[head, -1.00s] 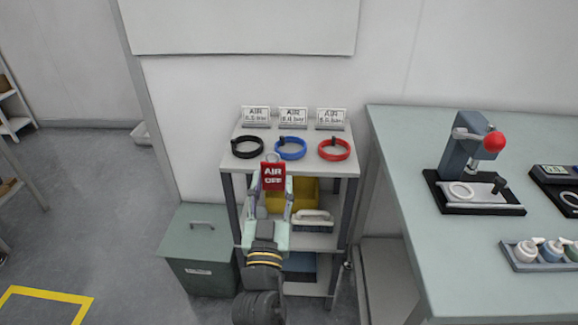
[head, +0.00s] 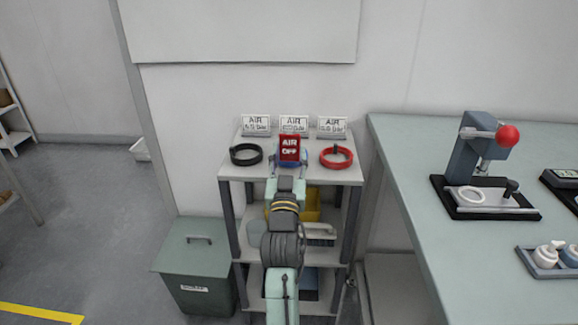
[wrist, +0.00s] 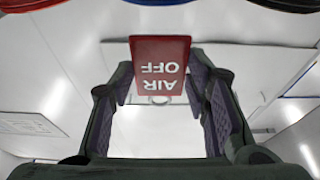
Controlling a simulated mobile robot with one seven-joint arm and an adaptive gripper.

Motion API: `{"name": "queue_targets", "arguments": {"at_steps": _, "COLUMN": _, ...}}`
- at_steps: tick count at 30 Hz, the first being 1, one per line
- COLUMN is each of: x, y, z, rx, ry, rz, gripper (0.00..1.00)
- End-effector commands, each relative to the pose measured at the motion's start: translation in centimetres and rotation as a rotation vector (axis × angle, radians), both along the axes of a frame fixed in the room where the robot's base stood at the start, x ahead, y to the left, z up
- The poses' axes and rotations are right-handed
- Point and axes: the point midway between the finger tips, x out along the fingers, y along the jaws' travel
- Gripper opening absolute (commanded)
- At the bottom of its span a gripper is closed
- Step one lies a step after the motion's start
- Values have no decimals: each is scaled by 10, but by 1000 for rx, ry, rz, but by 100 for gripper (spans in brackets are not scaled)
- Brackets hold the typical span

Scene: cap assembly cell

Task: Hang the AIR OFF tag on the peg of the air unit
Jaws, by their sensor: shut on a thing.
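The red AIR OFF tag (head: 290,148) has white letters and is held up over the top shelf, in front of the blue coil. My gripper (head: 288,168) is shut on its lower part. In the wrist view the tag (wrist: 160,68) appears upside down between the two fingers of my gripper (wrist: 160,88). A small ring shows behind the tag there. I cannot make out the air unit or its peg in either view.
The shelf unit (head: 228,171) bears a black coil (head: 235,160), a blue coil (head: 303,161) mostly hidden by the tag, and a red coil (head: 348,160). Several white AIR signs (head: 333,124) stand behind them. A green bin (head: 185,258) is left; a workbench (head: 415,165) is right.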

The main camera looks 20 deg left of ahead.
Motion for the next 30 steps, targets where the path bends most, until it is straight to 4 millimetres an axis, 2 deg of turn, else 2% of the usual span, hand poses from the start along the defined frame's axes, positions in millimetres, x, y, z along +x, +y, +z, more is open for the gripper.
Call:
{"name": "queue_targets", "arguments": {"at_steps": 7, "x": 1, "y": 1, "z": -32, "rx": -3, "ry": 4, "rz": 1, "gripper": 32}}
{"name": "queue_targets", "arguments": {"at_steps": 21, "x": 1, "y": 0, "z": -41, "rx": 0, "ry": 0, "rz": 0, "gripper": 32}}
{"name": "queue_targets", "arguments": {"at_steps": 22, "x": 1, "y": 0, "z": -39, "rx": 0, "ry": 0, "rz": 0, "gripper": 45}}
{"name": "queue_targets", "arguments": {"at_steps": 30, "x": 1, "y": 0, "z": -39, "rx": 0, "ry": 1, "rz": 0, "gripper": 63}}
